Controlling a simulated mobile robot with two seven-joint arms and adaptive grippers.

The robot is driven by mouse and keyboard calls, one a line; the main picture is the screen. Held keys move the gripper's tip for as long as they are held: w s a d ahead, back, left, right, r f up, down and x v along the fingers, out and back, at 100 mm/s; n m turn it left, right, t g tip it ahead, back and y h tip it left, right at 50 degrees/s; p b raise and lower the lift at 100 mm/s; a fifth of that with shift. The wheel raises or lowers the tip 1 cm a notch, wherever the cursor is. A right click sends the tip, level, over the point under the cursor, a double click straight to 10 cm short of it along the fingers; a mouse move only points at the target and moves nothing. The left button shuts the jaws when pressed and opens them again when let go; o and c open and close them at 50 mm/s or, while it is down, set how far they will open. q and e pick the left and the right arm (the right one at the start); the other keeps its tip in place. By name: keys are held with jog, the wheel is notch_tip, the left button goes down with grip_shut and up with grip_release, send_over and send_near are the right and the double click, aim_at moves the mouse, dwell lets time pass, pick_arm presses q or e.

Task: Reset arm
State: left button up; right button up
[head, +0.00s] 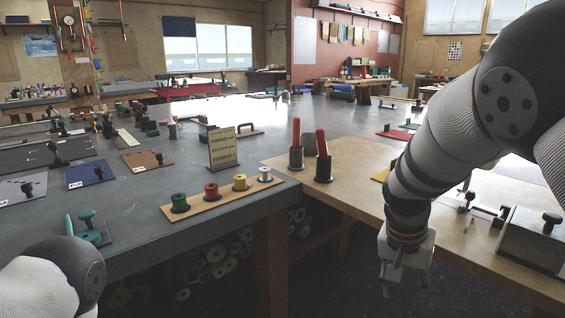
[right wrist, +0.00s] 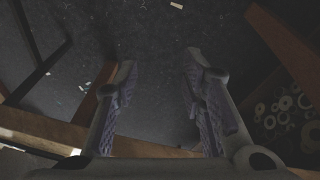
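My right gripper (head: 404,276) hangs pointing down in front of the wooden table on the right, over the dark floor. In the right wrist view, the right gripper (right wrist: 158,80) has its two fingers apart with only floor between them, so it is open and empty. Part of my left arm shows at the lower left of the head view; its gripper is out of the frame.
The wooden table (head: 350,165) holds two red-handled tools in dark holders. The grey table (head: 130,205) carries a rack (head: 220,196) of coloured spools and a small sign (head: 222,149).

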jog(key=s+d+f+n+g+y, duration=0.15)
jog(key=s+f+n, duration=0.25)
jog(key=s+f, duration=1.75)
jog(key=s+a+n+g+y, duration=0.1)
jog(key=s+a+n+g, duration=0.1)
jog(key=s, duration=1.8)
jog(key=shift+a+f+n, duration=0.25)
jog(key=shift+f+n, duration=0.05)
